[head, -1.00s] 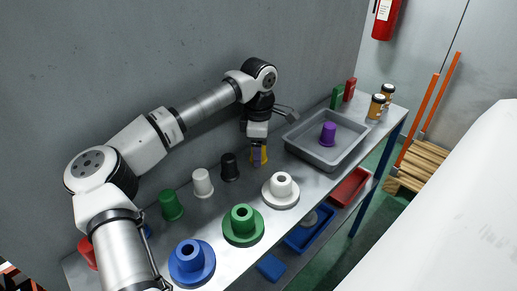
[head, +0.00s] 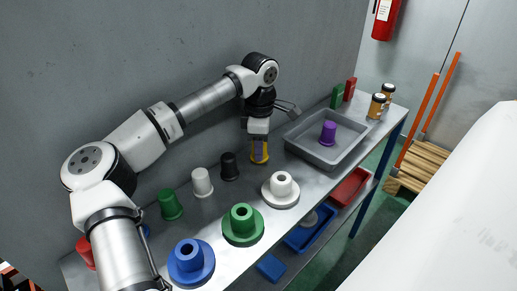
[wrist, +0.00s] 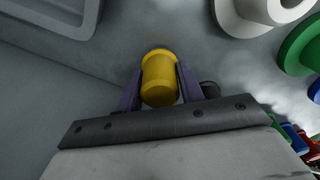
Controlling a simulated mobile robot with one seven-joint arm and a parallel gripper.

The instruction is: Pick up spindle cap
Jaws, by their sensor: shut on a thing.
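A yellow spindle cap (head: 260,156) is between the fingers of my gripper (head: 259,150), near the wall side of the table and left of the grey tray. In the wrist view the yellow cap (wrist: 159,78) is gripped between the two purple-grey fingers of my gripper (wrist: 158,84). I cannot tell for sure whether its base still touches the table. Other caps stand in a row to the left: black (head: 229,166), white (head: 202,182) and green (head: 170,204). A purple cap (head: 328,133) stands in the grey tray (head: 309,156).
White (head: 281,200), green (head: 243,238) and blue (head: 191,275) flanged spindles stand along the table's front edge. Green (head: 337,97) and red (head: 350,88) boxes and orange jars (head: 376,107) stand at the far end. Blue (head: 293,239) and red (head: 347,190) bins sit on the lower shelf.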

